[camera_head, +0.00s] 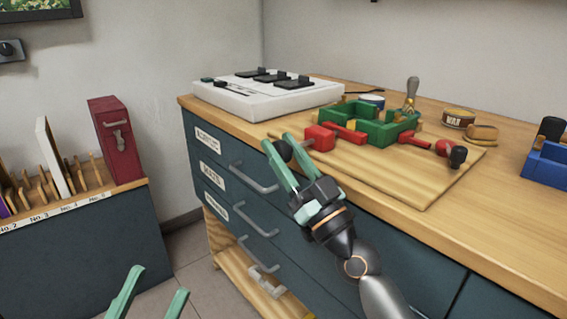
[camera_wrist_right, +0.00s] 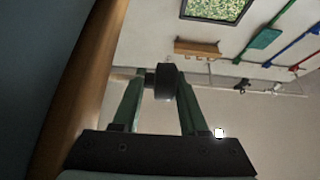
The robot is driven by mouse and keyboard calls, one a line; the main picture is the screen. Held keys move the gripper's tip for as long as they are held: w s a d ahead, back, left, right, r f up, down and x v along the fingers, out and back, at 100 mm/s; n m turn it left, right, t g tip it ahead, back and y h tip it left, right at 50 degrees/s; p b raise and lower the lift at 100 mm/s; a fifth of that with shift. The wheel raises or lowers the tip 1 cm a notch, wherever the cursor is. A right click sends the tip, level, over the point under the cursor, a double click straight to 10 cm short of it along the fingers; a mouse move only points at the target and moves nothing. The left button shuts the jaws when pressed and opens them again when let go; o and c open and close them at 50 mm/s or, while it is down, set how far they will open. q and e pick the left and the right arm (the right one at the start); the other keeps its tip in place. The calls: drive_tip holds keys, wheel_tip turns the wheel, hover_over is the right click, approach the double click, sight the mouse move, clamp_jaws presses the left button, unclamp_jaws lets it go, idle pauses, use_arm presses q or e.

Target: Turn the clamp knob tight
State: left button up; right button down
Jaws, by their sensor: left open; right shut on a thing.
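My right gripper (camera_head: 278,146) is shut on a black knob (camera_head: 284,150) near the counter's front edge, left of the red clamp block (camera_head: 320,138). In the right wrist view the dark round knob (camera_wrist_right: 165,80) sits between the fingertips. Whether the knob joins the red block is hard to see behind the fingers. Another black knob (camera_head: 458,156) with a red part beside it lies at the right of the wooden board. A green frame (camera_head: 375,124) stands on the board. My left gripper (camera_head: 152,292) is open and empty at the bottom left, away from the counter.
The wooden board (camera_head: 410,185) lies on the counter. A white switch box (camera_head: 265,97) stands behind left. A wax tin (camera_head: 458,118), a brush (camera_head: 480,134) and a blue holder (camera_head: 545,165) are to the right. Drawer handles (camera_head: 255,180) project below the counter's edge.

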sight(286, 162)
use_arm(q)
drive_tip(key=shift+d+f+b, duration=0.15)
drive_tip(key=shift+f+b, duration=0.3)
drive_tip(key=shift+f, duration=0.4)
use_arm(e)
drive_tip(key=shift+s+a+f+y, duration=0.1)
drive_tip(key=shift+s+a+y, duration=0.15)
drive_tip(key=shift+a+y, duration=0.15)
use_arm(q)
drive_tip(key=shift+w+r, duration=0.1)
use_arm(e)
drive_tip(key=c, duration=0.6)
unclamp_jaws()
drive_tip(key=shift+c, duration=0.2)
drive_tip(key=shift+d, duration=0.15)
drive_tip(key=b+v, duration=0.1)
drive_tip(key=v, duration=0.5)
drive_tip(key=shift+s+d+f+b, duration=0.1)
drive_tip(key=shift+s+b, duration=0.05)
drive_tip(key=shift+b, duration=0.25)
use_arm(q)
drive_tip(key=shift+f+y, duration=0.3)
drive_tip(key=shift+f, duration=0.8)
use_arm(e)
drive_tip(key=shift+s+d+f, duration=0.15)
drive_tip(key=shift+s+d, duration=0.1)
drive_tip(key=shift+s, duration=0.1)
